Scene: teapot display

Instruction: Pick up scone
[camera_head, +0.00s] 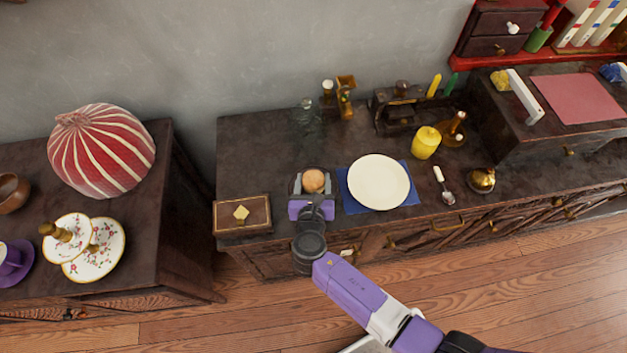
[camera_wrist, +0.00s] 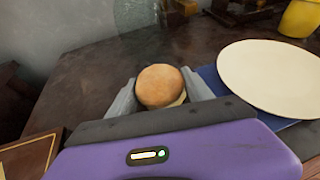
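The scone (camera_head: 313,180) is a small round golden-brown bun over the dark cabinet top, left of the white plate. It also shows in the wrist view (camera_wrist: 160,86), with a paler side below its top. My gripper (camera_head: 313,184) reaches in from the front, with one grey finger on each side of the scone. In the wrist view my gripper (camera_wrist: 160,95) has its fingers spread about as wide as the scone. Whether the fingers press on it, and whether it rests on the surface, I cannot tell.
A white plate (camera_head: 379,182) on a blue mat (camera_head: 347,200) lies close on the right. A brown box (camera_head: 242,215) stands on the left. A clear glass (camera_head: 306,115) stands behind.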

